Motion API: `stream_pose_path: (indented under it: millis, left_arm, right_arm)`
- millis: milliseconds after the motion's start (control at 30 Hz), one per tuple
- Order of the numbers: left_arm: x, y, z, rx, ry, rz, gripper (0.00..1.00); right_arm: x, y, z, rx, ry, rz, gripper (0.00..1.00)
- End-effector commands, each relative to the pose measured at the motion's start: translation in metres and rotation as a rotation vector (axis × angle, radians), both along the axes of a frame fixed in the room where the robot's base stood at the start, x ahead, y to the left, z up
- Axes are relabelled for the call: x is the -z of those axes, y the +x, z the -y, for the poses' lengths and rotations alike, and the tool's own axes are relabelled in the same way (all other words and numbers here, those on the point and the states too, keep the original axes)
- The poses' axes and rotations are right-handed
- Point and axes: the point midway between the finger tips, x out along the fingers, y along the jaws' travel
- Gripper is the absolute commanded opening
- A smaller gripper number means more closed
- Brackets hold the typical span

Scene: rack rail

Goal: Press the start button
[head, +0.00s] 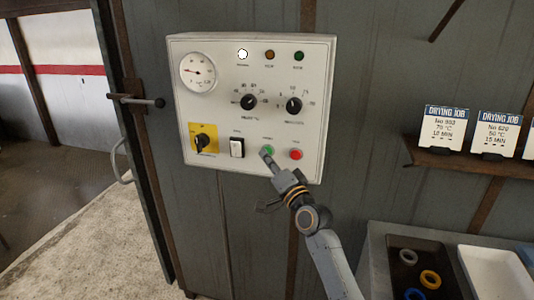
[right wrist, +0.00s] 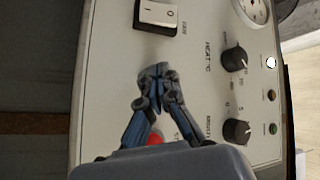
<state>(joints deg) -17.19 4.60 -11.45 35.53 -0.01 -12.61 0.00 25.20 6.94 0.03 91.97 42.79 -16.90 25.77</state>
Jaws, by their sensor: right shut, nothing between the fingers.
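The white control panel (head: 215,110) hangs on the grey wall. Its green start button (head: 267,149) is low on the panel, just left of the red button (head: 295,155). My right gripper (head: 268,160) is shut and empty, its tips at the green button's lower edge; I cannot tell whether they touch it. In the right wrist view the shut fingertips (right wrist: 157,72) are in front of the panel face and the green button is hidden behind them. The red button (right wrist: 154,138) shows partly between the fingers. My left gripper is not in view.
The panel also has a gauge (head: 198,71), two black knobs, a yellow-backed switch (head: 203,139) and a white rocker switch (head: 237,147). The white lamp (head: 243,54) looks lit. A shelf with cards (head: 444,130) and a bench with trays (head: 492,273) are at right.

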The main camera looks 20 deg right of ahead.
Motion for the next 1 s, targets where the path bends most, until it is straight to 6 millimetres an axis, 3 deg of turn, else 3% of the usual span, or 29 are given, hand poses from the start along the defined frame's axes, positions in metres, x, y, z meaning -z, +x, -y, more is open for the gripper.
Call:
stream_pose_path:
  millis: [733,1000]
  left_arm:
    - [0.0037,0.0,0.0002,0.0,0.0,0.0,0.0]
    - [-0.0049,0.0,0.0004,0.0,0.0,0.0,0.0]
  right_arm:
    - [-0.0001,0.0049,0.0035,0.0,0.0,0.0,0.0]
    - [-0.0012,-0.0022,-0.0014,-0.001,0.001,-0.002,0.0]
